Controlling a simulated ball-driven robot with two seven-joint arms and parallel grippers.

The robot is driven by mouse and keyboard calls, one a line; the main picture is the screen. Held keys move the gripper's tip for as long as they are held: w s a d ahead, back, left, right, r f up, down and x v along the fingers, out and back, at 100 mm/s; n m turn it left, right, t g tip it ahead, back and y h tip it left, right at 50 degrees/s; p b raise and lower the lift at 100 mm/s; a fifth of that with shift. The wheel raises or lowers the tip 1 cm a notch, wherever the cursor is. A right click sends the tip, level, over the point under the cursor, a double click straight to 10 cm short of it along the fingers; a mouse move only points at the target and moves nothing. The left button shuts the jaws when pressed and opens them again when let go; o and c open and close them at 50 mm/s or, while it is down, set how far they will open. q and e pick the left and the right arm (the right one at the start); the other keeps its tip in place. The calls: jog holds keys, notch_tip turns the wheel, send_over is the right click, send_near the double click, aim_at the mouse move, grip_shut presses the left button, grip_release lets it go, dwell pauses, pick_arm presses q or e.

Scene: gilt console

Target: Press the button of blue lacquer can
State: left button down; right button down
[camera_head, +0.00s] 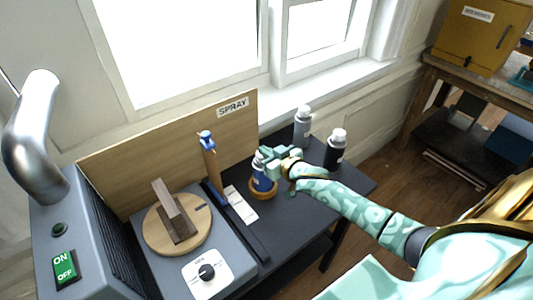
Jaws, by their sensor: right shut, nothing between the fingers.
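The blue lacquer can (263,182) stands upright in a round wooden holder (263,194) on the dark bench. My right gripper (268,160) is shut and empty, right at the top of this can, coming in from the right. Its fingers cover most of the can's top, so the button is largely hidden. I cannot tell whether the fingertips touch it. My left gripper is not in view.
A grey can (302,130) and a dark can with a white cap (335,150) stand behind and right of my gripper. A wooden SPRAY board (160,150) backs the bench. A wooden turntable (160,235) sits on a grey unit at left.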

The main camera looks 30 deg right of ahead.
notch_tip(320, 180, down, 2)
jog(key=shift+f+b, duration=0.1)
jog(key=shift+b, duration=0.2)
jog(key=shift+s, duration=0.25)
jog(key=shift+f, duration=0.1)
notch_tip(320, 180, up, 6)
jog(key=p, duration=0.6)
jog(key=v, duration=0.9)
jog(key=shift+s+f, duration=0.25)
jog(key=shift+s, duration=0.05)
jog(key=shift+d, duration=0.1)
